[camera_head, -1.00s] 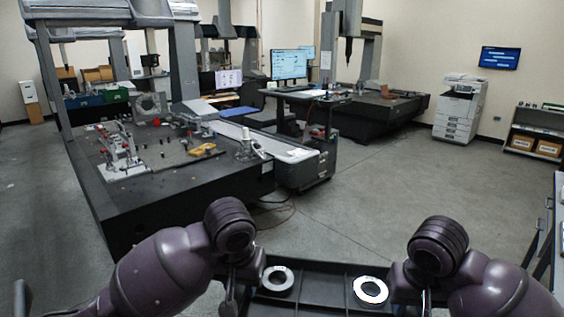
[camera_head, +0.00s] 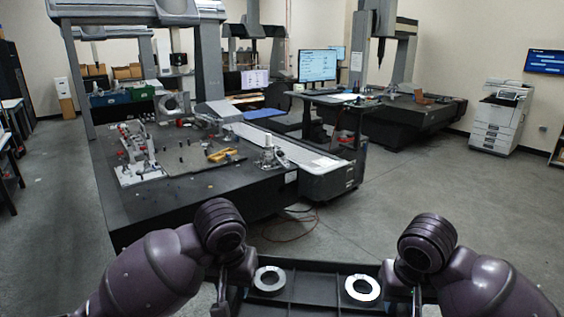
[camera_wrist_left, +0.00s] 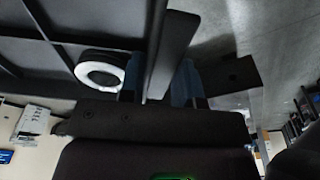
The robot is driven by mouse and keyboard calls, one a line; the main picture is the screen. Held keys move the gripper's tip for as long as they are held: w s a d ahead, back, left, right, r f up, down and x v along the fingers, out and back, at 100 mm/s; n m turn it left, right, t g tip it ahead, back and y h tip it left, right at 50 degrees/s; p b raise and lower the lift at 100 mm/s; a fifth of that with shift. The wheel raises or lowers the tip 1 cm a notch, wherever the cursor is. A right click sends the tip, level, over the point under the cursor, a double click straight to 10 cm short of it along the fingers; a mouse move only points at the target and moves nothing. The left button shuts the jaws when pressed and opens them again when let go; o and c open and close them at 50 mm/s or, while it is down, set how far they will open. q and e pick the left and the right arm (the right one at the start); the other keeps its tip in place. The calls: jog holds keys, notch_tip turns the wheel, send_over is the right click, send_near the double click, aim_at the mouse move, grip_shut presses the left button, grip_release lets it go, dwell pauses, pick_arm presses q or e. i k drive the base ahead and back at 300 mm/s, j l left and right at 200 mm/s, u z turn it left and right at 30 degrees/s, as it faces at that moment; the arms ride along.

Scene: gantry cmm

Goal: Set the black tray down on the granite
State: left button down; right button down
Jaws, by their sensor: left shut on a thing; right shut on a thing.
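The black tray (camera_head: 318,295) is held level between my two grippers at the bottom of the head view, above the floor. Two silver rings lie in it, one on the left (camera_head: 270,280) and one on the right (camera_head: 362,289). My left gripper (camera_head: 236,282) is shut on the tray's left end; the left wrist view shows its fingers (camera_wrist_left: 158,82) on either side of the tray wall. My right gripper (camera_head: 402,283) is shut on the right end, its fingertips partly hidden. The granite table (camera_head: 200,205) stands ahead and to the left, apart from the tray.
Fixtures with red clamps (camera_head: 138,155), a yellow part (camera_head: 222,155) and a metal part (camera_head: 268,158) stand on the granite. The front left of its top is bare. A gantry column (camera_head: 80,75) rises at its left. Cables (camera_head: 290,225) lie on the floor beside it.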

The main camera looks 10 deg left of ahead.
aim_at(221, 181)
jog(key=i+j, duration=0.15)
jog(key=i, duration=2.9)
jog(key=i+l+u, duration=0.2)
jog(key=i, duration=0.2)
jog(key=j+u, duration=0.1)
jog(key=u, duration=1.2)
